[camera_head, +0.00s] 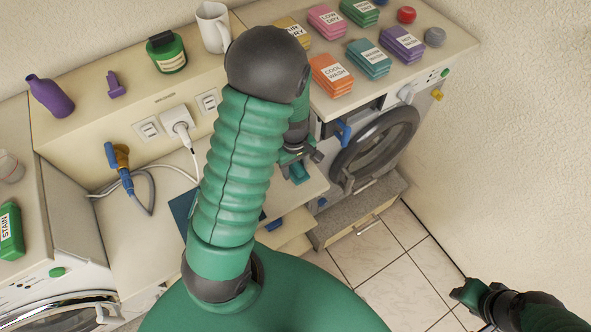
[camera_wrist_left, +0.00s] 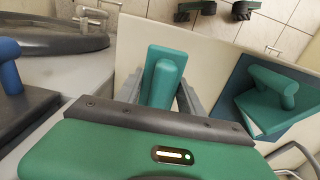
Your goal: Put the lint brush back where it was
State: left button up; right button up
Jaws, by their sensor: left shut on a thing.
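My left gripper (camera_head: 300,160) is over the right part of the counter, below the long green arm. It is shut on a teal piece with a rounded handle and flat base, which I take to be the lint brush (camera_head: 299,174). In the left wrist view the lint brush (camera_wrist_left: 166,82) sits between the grey fingers, over the pale counter. Whether its base touches the counter is not clear. A dark blue mat (camera_wrist_left: 228,82) lies to the right, with a similar teal handled thing (camera_wrist_left: 272,98) on it. My right gripper (camera_head: 468,294) is at the lower right, its jaws unclear.
The washer (camera_head: 376,143) stands to the right, with a blue handle (camera_head: 342,132) near it. Several labelled stacks, including an orange one (camera_head: 331,76), cover the shelf above. My arm hides most of the mat.

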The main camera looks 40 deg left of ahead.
pick_arm(q)
jog(key=shift+w+a+f, duration=0.1)
jog(key=shift+w+f, duration=0.15)
jog(key=shift+f, duration=0.65)
jog(key=shift+w+a+f, duration=0.1)
jog(key=shift+w+f, duration=0.1)
jog(key=shift+f, duration=0.7)
jog(key=shift+f, duration=0.1)
jog(key=o, duration=1.2)
